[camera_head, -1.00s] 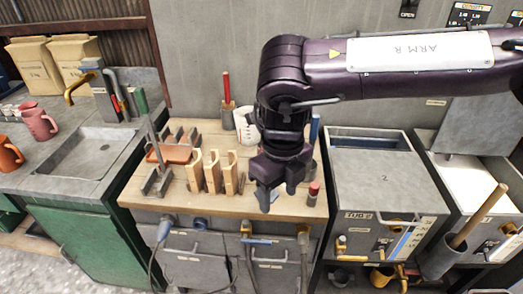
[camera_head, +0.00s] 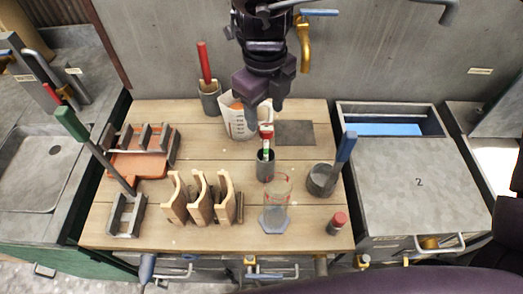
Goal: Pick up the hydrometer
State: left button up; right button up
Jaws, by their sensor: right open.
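A slim piece with a red top and a white and green stem, seemingly the hydrometer (camera_head: 266,137), stands upright in a small dark cup (camera_head: 265,168) on the wooden bench. My right gripper (camera_head: 266,108) points down from the top of the picture, its fingers apart just above and behind the red top in the picture. I cannot tell whether the fingers touch or surround it. The gripper holds nothing visible. My left gripper is out of view.
A clear glass cylinder (camera_head: 276,200) stands in front of the cup. A white jug (camera_head: 234,120) is close behind left. A cup with a blue handle (camera_head: 322,181) is right, wooden holders (camera_head: 200,198) are left, and a red-capped piece (camera_head: 337,222) is front right.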

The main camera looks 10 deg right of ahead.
aim_at(267, 128)
jog(key=f, duration=0.2)
jog(key=shift+s+f+p, duration=0.25)
jog(key=shift+f+p, duration=0.15)
jog(key=f, duration=0.2)
jog(key=f+p, duration=0.1)
jog(key=shift+d+f, duration=0.2)
jog(key=shift+f, duration=0.15)
jog(key=shift+w+f, duration=0.15)
jog(key=shift+f, duration=0.4)
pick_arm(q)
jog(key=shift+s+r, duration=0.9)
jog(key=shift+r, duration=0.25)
pick_arm(e)
jog(key=c, duration=0.8)
